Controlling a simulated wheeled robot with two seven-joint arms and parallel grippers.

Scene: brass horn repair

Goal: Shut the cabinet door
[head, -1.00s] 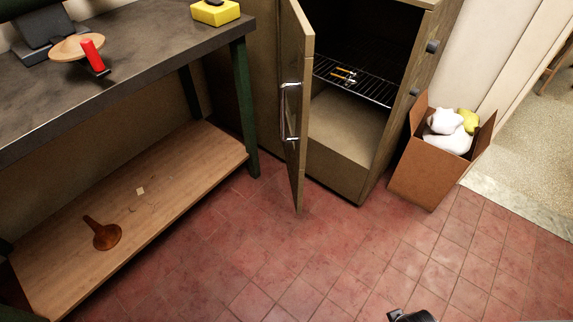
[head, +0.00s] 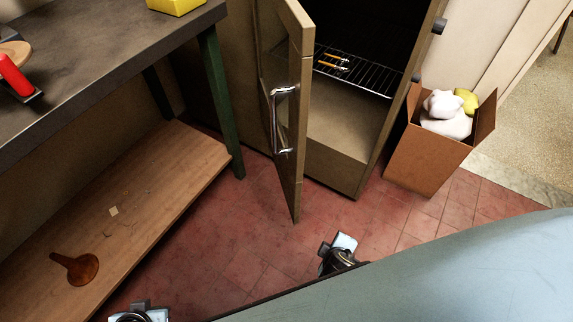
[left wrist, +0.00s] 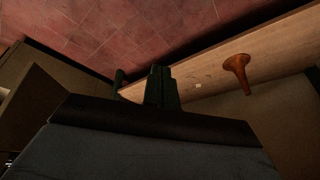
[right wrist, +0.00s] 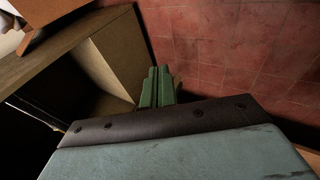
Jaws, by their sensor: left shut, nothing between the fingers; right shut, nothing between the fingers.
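The cabinet (head: 340,165) stands at the back with its dark inside showing. Its door (head: 297,150) is hinged at the left and stands wide open, edge toward me. A metal handle (head: 275,120) is on the door's left-facing side. My right gripper (right wrist: 157,86) is shut and empty; in the right wrist view the cabinet's open inside lies to its left. My left gripper (left wrist: 161,86) is shut and empty, with the bench's lower shelf beyond it. In the head view, parts of both arm ends show low in front, apart from the door; their fingertips are not clear.
A workbench (head: 100,75) with a wooden lower shelf (head: 150,200) stands left of the door; a brown funnel-shaped piece (head: 80,268) lies on the shelf. A cardboard box (head: 420,165) with white and yellow contents stands right of the cabinet. Red tiled floor before the door is clear.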

